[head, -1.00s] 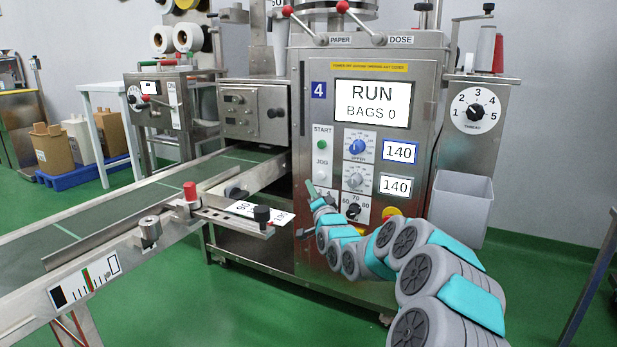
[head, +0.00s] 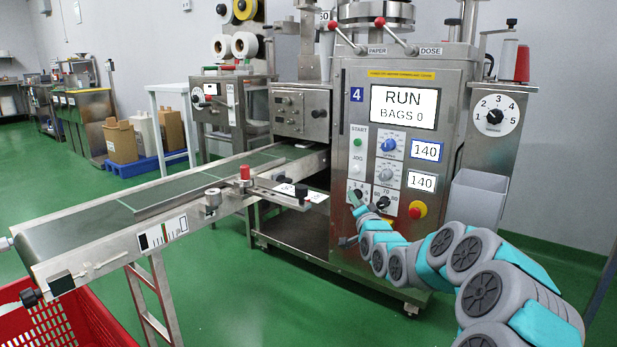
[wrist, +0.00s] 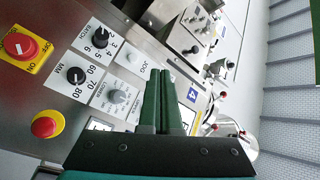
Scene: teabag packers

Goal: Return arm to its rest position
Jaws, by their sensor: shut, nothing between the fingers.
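My gripper (head: 354,198) is in front of the lower control panel of the packing machine (head: 395,150), just left of the lower dials. In the wrist view its two green fingers (wrist: 160,76) are together with nothing between them. Whether the fingertips touch the panel cannot be told. My arm reaches up to it from the lower right. The machine's screen (head: 404,106) reads RUN and BAGS 0. In the wrist view a red and yellow switch (wrist: 20,48), a red button (wrist: 46,124) and dials stand around the fingers.
A conveyor (head: 120,205) runs from the machine to the lower left. A red crate (head: 60,322) sits below its near end. A pale grey bin (head: 476,198) hangs at the machine's right. Open green floor lies in front of the machine.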

